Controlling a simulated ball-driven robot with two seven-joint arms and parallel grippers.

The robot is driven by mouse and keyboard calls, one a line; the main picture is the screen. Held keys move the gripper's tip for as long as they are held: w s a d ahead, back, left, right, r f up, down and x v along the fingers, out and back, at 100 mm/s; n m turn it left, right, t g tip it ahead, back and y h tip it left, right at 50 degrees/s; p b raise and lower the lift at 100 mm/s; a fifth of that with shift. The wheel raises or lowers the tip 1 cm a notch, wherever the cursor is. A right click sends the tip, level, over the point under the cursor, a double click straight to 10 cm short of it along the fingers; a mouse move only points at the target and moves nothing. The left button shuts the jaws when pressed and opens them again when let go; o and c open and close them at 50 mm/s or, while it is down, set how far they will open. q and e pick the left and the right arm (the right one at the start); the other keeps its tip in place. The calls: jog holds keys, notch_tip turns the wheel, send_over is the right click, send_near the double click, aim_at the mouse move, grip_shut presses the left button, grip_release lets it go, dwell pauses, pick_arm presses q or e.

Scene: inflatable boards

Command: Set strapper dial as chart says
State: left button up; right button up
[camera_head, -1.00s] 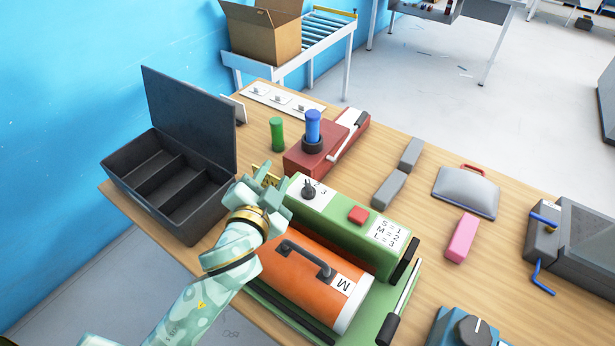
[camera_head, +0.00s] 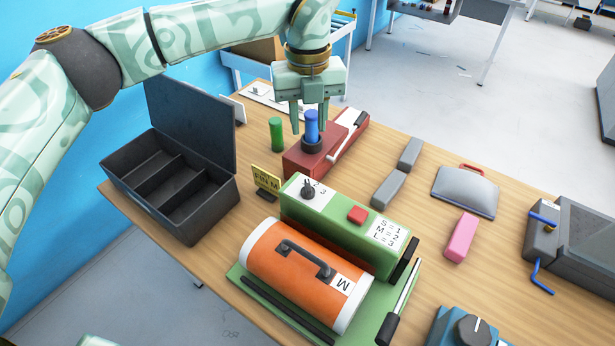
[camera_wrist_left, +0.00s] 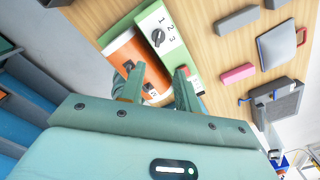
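The green strapper (camera_head: 340,222) stands on the table with a dark dial (camera_head: 308,192) on its white panel, numbered 1, 2, 3. The dial also shows in the left wrist view (camera_wrist_left: 157,38); its exact setting is too small to tell. The chart (camera_head: 389,234) on the strapper reads S=1, M=2, L=3. The orange case (camera_head: 290,265) in front bears a label M (camera_head: 342,284). My left gripper (camera_head: 309,130) is open, raised above and behind the strapper, overlapping the blue cylinder in the head view; its fingers are apart and empty. My right gripper is not in view.
A yellow sign (camera_head: 266,180) beside the strapper reads FIN M. A red device (camera_head: 300,160) with a blue cylinder (camera_head: 312,125) stands behind, near a green cylinder (camera_head: 276,134). An open dark box (camera_head: 150,185) is at left. A pink block (camera_head: 460,238) lies right.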

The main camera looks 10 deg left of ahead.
aim_at(308, 183)
pick_arm(q)
notch_tip(308, 183, down, 16)
jog(key=shift+a+b, duration=0.1)
jog(key=shift+b, duration=0.45)
grip_shut()
